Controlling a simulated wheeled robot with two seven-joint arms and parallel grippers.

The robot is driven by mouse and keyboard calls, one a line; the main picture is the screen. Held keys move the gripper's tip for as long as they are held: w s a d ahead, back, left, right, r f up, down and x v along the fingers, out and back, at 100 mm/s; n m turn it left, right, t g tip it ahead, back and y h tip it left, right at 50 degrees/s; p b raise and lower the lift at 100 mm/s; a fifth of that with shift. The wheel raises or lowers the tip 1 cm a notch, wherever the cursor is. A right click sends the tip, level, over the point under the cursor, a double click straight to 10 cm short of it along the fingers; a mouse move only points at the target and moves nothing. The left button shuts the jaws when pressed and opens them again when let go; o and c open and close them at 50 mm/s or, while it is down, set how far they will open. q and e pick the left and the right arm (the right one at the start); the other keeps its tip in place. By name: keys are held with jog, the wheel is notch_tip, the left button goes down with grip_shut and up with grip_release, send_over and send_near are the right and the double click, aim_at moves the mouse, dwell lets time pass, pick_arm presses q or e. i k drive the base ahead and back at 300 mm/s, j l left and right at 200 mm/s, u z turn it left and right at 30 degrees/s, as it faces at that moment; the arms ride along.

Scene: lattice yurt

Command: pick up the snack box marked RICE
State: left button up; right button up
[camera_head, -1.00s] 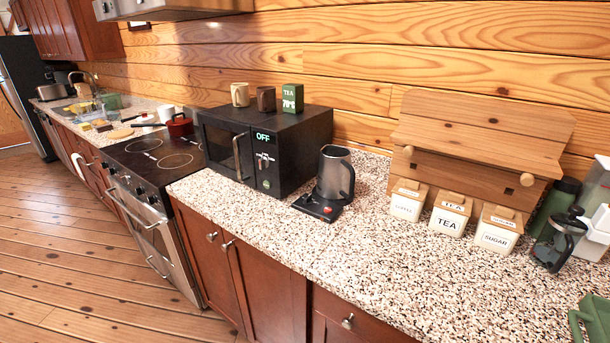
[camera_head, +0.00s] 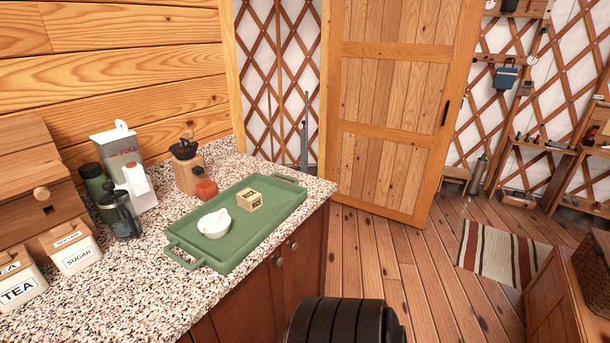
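A small yellow box (camera_head: 247,202) with dark labels sits on the green tray (camera_head: 221,255) at the counter's right end. The print on its labels is too small to read, so I cannot tell whether it is marked RICE. A white bowl (camera_head: 213,226) stands on the same tray, in front and to the left of the box, apart from it. Neither of my grippers shows in this view.
Left of the tray stand a wooden grinder (camera_head: 187,174), a red-brown jar (camera_head: 206,190), a French press (camera_head: 119,218), a white-and-clear container (camera_head: 136,182) and a sugar canister (camera_head: 76,253). Wooden floor (camera_head: 375,254) lies open right of the counter, with a striped rug (camera_head: 497,252).

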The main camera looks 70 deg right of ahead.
aim_at(250, 200)
jog(key=z, duration=1.95)
jog(key=u, duration=0.4)
jog(key=i+l+u, duration=0.15)
jog(key=l+u, duration=0.25)
jog(key=i+l+u, duration=0.1)
jog(key=l+u, duration=0.75)
jog(key=l, duration=0.15)
